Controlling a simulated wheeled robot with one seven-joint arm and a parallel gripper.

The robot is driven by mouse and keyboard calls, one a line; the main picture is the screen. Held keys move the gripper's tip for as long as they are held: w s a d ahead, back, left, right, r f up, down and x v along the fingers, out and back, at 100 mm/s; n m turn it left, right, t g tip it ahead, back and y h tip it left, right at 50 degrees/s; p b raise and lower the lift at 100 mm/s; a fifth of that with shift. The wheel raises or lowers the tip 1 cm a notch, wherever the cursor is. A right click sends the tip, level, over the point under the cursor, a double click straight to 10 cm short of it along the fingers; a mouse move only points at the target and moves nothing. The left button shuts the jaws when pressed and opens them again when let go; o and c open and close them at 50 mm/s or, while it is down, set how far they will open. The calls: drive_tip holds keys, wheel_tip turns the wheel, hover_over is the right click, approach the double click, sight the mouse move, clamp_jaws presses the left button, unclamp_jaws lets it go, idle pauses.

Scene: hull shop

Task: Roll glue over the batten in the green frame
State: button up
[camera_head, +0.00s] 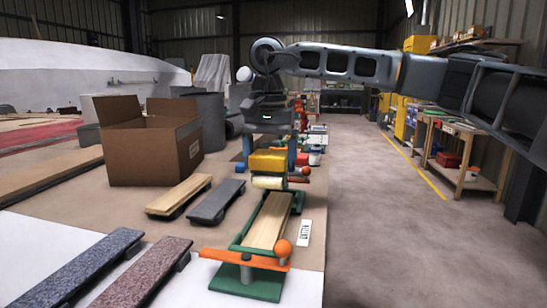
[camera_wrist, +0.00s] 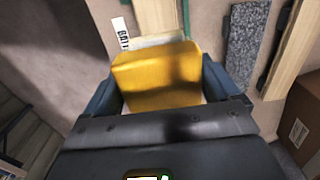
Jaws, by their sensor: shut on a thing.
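My gripper (camera_head: 268,152) is shut on a glue roller with a yellow body (camera_head: 267,163) and a cream cylinder (camera_head: 268,182). In the wrist view the yellow body (camera_wrist: 158,80) sits between my two blue-grey fingers, with the pale cylinder (camera_wrist: 160,40) just beyond it. The pale wood batten (camera_head: 270,220) lies lengthwise in the green frame (camera_head: 247,287), below and nearer than the roller. The roller is at the batten's far end; I cannot tell whether it touches. An orange bar (camera_head: 230,258) with an orange ball (camera_head: 283,248) crosses the near end.
A white label (camera_head: 304,233) lies right of the frame. To the left are a wood-topped piece (camera_head: 180,194), a grey one (camera_head: 216,201), two speckled planks (camera_head: 85,265) and an open cardboard box (camera_head: 150,150). The floor at right (camera_head: 390,200) is clear.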

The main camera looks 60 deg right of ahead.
drive_tip(key=s+a, duration=0.3)
drive_tip(key=a, duration=0.5)
drive_tip(key=shift+a+b, duration=0.25)
drive_tip(key=shift+b, duration=0.05)
